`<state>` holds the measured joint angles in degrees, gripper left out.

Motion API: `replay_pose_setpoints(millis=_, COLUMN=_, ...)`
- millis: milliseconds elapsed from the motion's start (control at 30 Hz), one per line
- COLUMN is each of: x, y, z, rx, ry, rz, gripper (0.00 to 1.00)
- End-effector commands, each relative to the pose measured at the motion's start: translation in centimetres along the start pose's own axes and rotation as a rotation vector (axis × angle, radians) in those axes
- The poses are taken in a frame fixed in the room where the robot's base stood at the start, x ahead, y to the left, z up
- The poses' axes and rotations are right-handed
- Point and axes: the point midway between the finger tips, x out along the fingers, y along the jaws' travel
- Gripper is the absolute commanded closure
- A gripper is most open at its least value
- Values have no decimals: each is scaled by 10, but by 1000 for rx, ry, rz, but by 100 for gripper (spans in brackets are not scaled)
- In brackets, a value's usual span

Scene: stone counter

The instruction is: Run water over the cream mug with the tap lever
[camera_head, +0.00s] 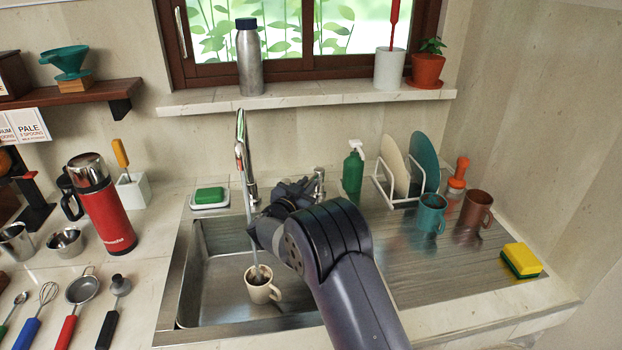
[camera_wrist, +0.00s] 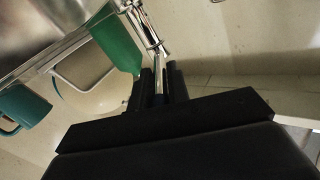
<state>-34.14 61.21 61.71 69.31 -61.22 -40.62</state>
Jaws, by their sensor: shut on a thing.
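The cream mug (camera_head: 262,291) stands upright in the sink basin (camera_head: 215,290), its handle to the right. The chrome tap (camera_head: 243,135) arches above it, and a thin pale stream of water (camera_head: 247,220) runs down from the spout to the mug. The tap lever (camera_head: 319,178) is right of the spout, at the back of the sink. My gripper (camera_head: 313,187) is at the lever, partly hidden by my arm. In the wrist view my gripper (camera_wrist: 158,88) is shut on the chrome lever (camera_wrist: 151,38), between its two dark fingers.
A green spray bottle (camera_head: 353,172) and a plate rack (camera_head: 398,190) stand right of the lever. A teal mug (camera_head: 431,214), a brown mug (camera_head: 475,209) and a sponge (camera_head: 521,261) are on the drainboard. A soap dish (camera_head: 210,199) is left of the tap.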

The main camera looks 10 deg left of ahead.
Motion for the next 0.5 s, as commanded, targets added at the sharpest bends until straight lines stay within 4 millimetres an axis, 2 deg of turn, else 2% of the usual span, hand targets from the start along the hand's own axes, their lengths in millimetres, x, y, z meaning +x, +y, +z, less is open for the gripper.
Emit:
replay_pose_setpoints(millis=200, x=1, y=-4, z=0, rx=3, ry=21, rz=98, gripper=100)
replay_pose_setpoints(millis=500, x=1, y=-4, z=0, rx=2, ry=33, rz=149, gripper=100)
